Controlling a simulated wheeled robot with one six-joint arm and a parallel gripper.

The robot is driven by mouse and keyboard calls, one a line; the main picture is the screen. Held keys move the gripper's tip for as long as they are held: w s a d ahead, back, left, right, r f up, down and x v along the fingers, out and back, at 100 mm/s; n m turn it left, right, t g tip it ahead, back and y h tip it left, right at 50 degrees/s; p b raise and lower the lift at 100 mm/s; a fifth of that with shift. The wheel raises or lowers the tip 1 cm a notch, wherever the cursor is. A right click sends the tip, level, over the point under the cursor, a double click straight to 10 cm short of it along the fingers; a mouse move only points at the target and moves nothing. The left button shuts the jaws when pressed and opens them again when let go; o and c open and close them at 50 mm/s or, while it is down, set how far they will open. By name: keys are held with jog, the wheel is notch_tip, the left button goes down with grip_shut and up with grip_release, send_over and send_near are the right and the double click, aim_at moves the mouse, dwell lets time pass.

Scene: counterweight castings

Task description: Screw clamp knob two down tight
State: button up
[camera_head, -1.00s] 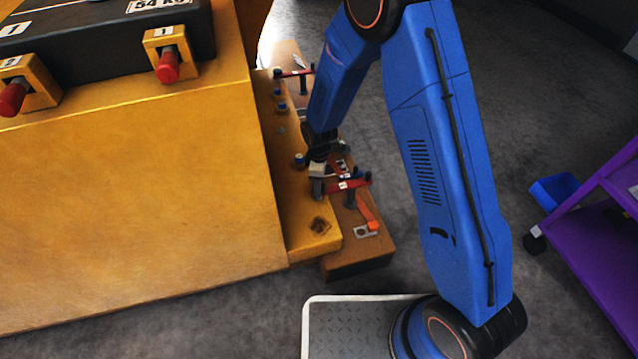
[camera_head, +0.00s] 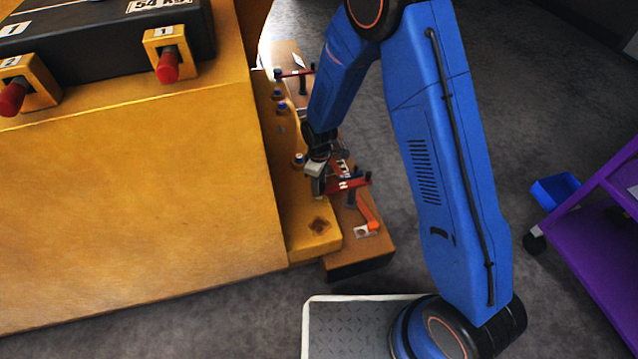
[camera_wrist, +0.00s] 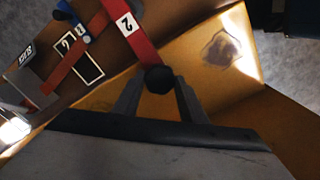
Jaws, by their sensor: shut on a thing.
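The clamp knob two (camera_wrist: 159,79) is dark and round, at the end of a red clamp bar (camera_wrist: 125,26) marked 2. In the wrist view my gripper (camera_wrist: 157,90) has one finger on each side of the knob and is shut on it. The knob's underside and thread are hidden. In the head view the red bar (camera_head: 350,183) lies across the yellow ledge (camera_head: 315,240) and the brown block beside it. There my gripper (camera_head: 317,184) points down at the bar's left end, where the knob is too small to make out.
Another red clamp (camera_head: 293,73) stands farther back. An orange handle (camera_head: 367,212) lies on the brown block (camera_head: 357,262). A purple cart (camera_head: 595,235) stands right, with free floor before it.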

jog(key=m, duration=1.3)
jog(key=shift+a, duration=0.1)
jog(key=shift+m, duration=0.5)
jog(key=o, duration=1.1)
jog(key=shift+r, duration=0.15)
notch_tip(320, 180, up, 17)
jog(key=shift+r, duration=0.1)
